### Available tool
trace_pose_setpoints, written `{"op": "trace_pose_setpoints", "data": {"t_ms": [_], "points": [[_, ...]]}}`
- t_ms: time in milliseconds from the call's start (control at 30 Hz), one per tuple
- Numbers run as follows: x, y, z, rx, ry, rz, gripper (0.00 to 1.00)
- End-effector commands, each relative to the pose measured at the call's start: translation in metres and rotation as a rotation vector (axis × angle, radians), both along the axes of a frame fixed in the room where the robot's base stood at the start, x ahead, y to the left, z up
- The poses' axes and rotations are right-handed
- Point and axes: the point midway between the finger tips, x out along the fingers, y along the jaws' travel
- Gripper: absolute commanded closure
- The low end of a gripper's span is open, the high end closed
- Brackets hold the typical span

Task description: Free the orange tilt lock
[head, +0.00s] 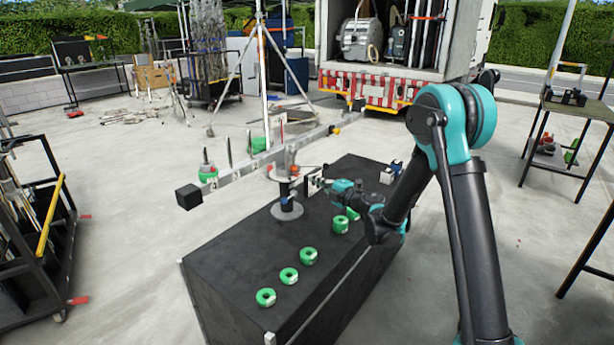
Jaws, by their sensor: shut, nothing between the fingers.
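A long grey beam (240,169) sits across a short post with a round grey base (287,211) on the black case. It has a black block (188,196) at its near left end. A small orange part (335,131) shows near the beam's far right end. Another small orange-red spot shows by the pivot, partly hidden. I cannot tell for sure which is the tilt lock. My gripper (312,186) is shut and empty, just right of the post and below the beam. Its fingertips are small here, and I cannot tell whether they touch anything.
The black case (230,272) carries several green tape rolls (308,256) along its front right side. A tripod stand (262,70) rises behind the beam. A cart (35,230) stands at left, a table (580,107) at right, and a truck (385,85) behind. Concrete floor between is mostly clear.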

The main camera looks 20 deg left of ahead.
Motion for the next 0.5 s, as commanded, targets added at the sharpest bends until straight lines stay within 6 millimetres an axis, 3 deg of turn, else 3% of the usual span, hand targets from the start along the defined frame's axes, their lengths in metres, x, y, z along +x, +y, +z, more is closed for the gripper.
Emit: {"op": "trace_pose_setpoints", "data": {"t_ms": [200,500], "points": [[0.033,-0.014,-0.004,0.024,0.013,0.19,1.0],[0.045,-0.033,-0.004,0.046,0.016,0.362,1.0]]}}
